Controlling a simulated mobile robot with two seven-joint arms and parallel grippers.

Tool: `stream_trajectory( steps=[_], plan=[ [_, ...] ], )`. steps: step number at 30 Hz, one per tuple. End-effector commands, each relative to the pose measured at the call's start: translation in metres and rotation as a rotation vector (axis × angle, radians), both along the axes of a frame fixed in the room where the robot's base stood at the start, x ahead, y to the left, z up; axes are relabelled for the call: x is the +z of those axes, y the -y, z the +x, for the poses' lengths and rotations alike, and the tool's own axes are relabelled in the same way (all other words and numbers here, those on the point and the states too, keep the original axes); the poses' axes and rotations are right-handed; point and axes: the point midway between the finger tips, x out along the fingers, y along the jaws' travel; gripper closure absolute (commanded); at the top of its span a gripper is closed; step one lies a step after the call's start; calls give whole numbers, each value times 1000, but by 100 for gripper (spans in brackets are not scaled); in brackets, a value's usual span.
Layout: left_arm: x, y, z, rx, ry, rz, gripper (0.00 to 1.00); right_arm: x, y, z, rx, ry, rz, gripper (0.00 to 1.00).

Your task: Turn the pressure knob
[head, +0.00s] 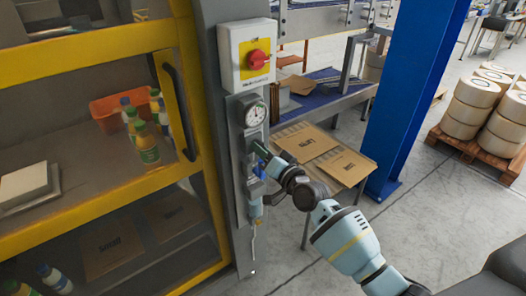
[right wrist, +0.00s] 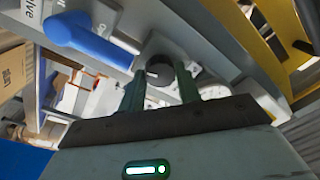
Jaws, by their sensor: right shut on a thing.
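The pressure knob (right wrist: 160,69) is a dark round knob on the grey panel. In the right wrist view it sits between the two fingers of my right gripper (right wrist: 161,88), which is shut on it. In the head view my right gripper (head: 264,158) reaches the grey post just below the round pressure gauge (head: 255,113), and its fingers and wrist hide the knob there. My left gripper is not in view.
A blue valve handle (right wrist: 85,38) is close beside the gripper. A yellow-framed machine door (head: 95,52) is at left. Flat cartons (head: 306,143) lie on a table to the right.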

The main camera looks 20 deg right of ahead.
Motion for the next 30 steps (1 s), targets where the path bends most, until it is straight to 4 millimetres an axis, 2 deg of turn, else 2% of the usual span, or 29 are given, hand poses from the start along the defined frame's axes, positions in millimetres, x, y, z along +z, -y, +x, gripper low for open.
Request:
stream_trajectory(
  steps=[5,6,10,20,23,30],
  plan=[
    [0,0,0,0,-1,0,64,-1,0,0,1,-1,-1,90],
    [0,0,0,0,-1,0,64,-1,0,0,1,-1,-2,62],
    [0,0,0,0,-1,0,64,-1,0,0,1,-1,-2,45],
    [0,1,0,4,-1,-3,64,-1,1,-2,0,-1,-1,45],
    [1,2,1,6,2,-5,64,-1,3,-10,1,0,-1,45],
    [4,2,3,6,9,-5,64,-4,15,-44,0,-1,-3,45]
  ],
)
